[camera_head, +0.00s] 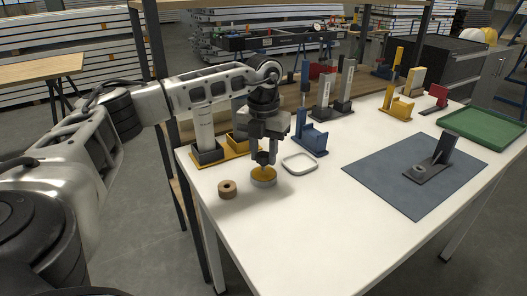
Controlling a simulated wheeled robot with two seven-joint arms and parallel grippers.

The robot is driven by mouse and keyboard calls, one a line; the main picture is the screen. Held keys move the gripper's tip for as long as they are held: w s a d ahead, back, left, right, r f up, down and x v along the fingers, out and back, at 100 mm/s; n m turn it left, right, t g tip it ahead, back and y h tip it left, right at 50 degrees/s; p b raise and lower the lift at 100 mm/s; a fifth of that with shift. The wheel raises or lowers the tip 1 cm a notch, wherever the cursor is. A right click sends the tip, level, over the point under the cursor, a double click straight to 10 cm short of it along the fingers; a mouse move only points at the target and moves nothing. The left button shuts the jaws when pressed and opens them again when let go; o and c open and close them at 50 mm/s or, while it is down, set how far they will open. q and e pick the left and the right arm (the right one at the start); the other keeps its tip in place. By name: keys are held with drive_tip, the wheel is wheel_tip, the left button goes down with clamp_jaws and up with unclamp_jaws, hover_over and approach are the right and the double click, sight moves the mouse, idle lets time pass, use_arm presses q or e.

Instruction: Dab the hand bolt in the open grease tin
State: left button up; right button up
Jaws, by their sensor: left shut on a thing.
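My left gripper (264,150) is shut on a small dark thing between its fingertips, likely the hand bolt (262,158); the fingers hide much of it. It is right above the open grease tin (263,183), a low round grey tin with a yellow-orange top, standing on the white table. The held thing's lower end is at or just over the yellow surface; I cannot tell whether it touches. My right gripper is not in view.
A brown ring-shaped roll (228,189) lies left of the tin, and a pale square frame (299,164) lies right of it. Blue and yellow holders stand behind. A blue-grey mat (385,180) bears a dark bracket (434,165). A green tray (485,127) is at right. The front table is clear.

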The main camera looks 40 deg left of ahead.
sight(263, 155)
use_arm(q)
drive_tip(key=shift+f+b, duration=0.3)
drive_tip(key=shift+f, duration=0.25)
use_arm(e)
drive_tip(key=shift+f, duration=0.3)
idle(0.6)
use_arm(q)
drive_tip(key=shift+f, duration=0.1)
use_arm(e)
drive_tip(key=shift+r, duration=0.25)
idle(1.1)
use_arm(q)
drive_tip(key=shift+r+p, duration=0.85)
drive_tip(key=shift+p, duration=0.25)
wheel_tip(263, 155, up, 2)
drive_tip(key=shift+r+p, duration=0.1)
drive_tip(key=shift+p, duration=0.8)
wheel_tip(263, 155, up, 2)
drive_tip(key=shift+p, duration=0.95)
drive_tip(key=shift+r+p, duration=0.55)
drive_tip(key=shift+r, duration=0.1)
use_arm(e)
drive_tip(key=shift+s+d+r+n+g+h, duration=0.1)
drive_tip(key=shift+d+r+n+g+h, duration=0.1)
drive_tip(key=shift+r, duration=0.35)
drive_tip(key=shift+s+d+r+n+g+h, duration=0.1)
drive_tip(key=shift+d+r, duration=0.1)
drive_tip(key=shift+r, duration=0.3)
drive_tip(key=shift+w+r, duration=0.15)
